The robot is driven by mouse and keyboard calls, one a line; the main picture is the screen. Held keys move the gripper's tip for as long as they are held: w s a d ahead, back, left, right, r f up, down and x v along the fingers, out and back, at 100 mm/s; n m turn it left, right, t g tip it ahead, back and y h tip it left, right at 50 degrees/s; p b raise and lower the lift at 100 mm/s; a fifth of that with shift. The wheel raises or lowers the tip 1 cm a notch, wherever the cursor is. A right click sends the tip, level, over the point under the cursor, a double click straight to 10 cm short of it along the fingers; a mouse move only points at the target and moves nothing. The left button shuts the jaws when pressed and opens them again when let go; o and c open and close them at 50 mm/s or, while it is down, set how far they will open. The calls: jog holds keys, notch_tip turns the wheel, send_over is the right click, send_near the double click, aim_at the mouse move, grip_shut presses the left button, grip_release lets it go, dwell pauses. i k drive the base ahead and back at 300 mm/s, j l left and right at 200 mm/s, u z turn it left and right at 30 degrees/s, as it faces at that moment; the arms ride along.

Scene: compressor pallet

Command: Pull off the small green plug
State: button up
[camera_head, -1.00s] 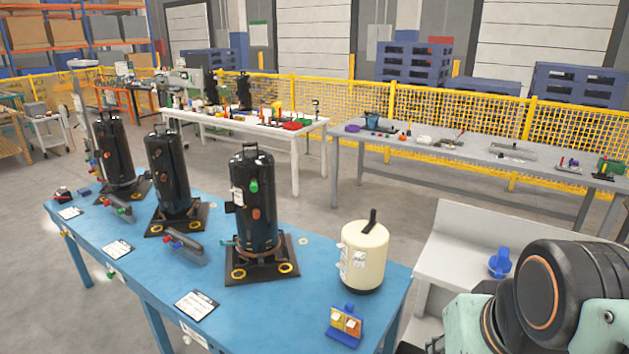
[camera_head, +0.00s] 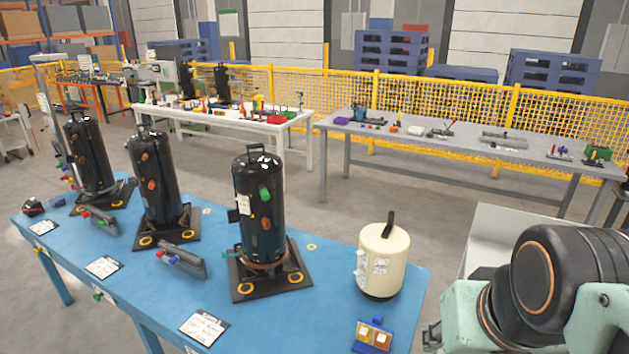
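A green plug (camera_head: 265,195) sits on the upper side of the nearest black compressor (camera_head: 259,222), facing right of centre. An orange-red plug (camera_head: 266,223) sits just below it on the same compressor. A small green plug also shows low on the front edge of the blue table (camera_head: 97,297), and greenish ends show on a bar lying near the compressors. My arm (camera_head: 560,290) shows at the lower right, well apart from the compressors. My gripper is out of the picture.
The blue table (camera_head: 140,305) carries two more black compressors (camera_head: 157,180) (camera_head: 90,158), a cream tank (camera_head: 383,262) with a black handle, and a small blue stand (camera_head: 373,336). Grey and white tables stand behind, with open floor between.

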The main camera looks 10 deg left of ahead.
aim_at(265, 193)
jog(key=i+j, duration=0.1)
jog(key=j, duration=0.3)
jog(key=i+j, duration=0.15)
jog(key=j, duration=0.25)
jog(key=i+j, duration=0.1)
jog(key=j, duration=0.3)
jog(key=i+j, duration=0.1)
jog(key=j, duration=0.3)
jog(key=i+j, duration=0.15)
jog(key=j, duration=0.25)
jog(key=i+j+z, duration=0.1)
jog(key=j, duration=0.35)
jog(key=i+j, duration=0.1)
jog(key=j, duration=0.3)
jog(key=k+l, duration=0.3)
jog(key=i+j, duration=0.3)
